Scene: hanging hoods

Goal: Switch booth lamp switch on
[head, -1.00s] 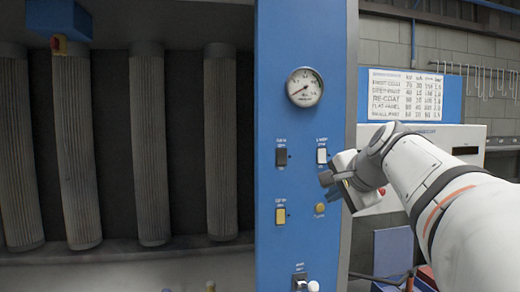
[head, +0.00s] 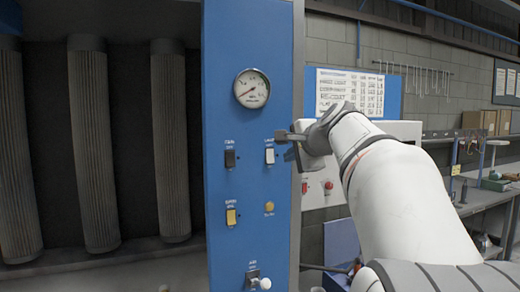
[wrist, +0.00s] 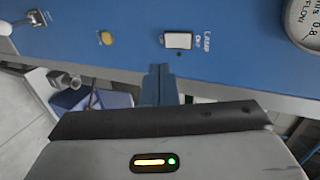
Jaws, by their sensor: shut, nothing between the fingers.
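The booth lamp switch (head: 270,156) is a white rocker on the right side of the blue panel (head: 228,120), below the gauge. It also shows in the wrist view (wrist: 177,40), beside a label reading "LAMP". I cannot tell which way it is tipped. My gripper (head: 280,137) is shut and empty. In the head view its tip is just above and right of the switch. In the wrist view my fingertips (wrist: 160,69) point at the panel, a little below and left of the switch, and look apart from it.
A dark rocker (head: 230,158), a yellow rocker (head: 231,217), a round amber button (head: 269,208) and a lever switch (head: 254,278) share the panel. The gauge (head: 252,88) is above. Filter columns (head: 95,150) stand left. A workbench (head: 490,195) is at right.

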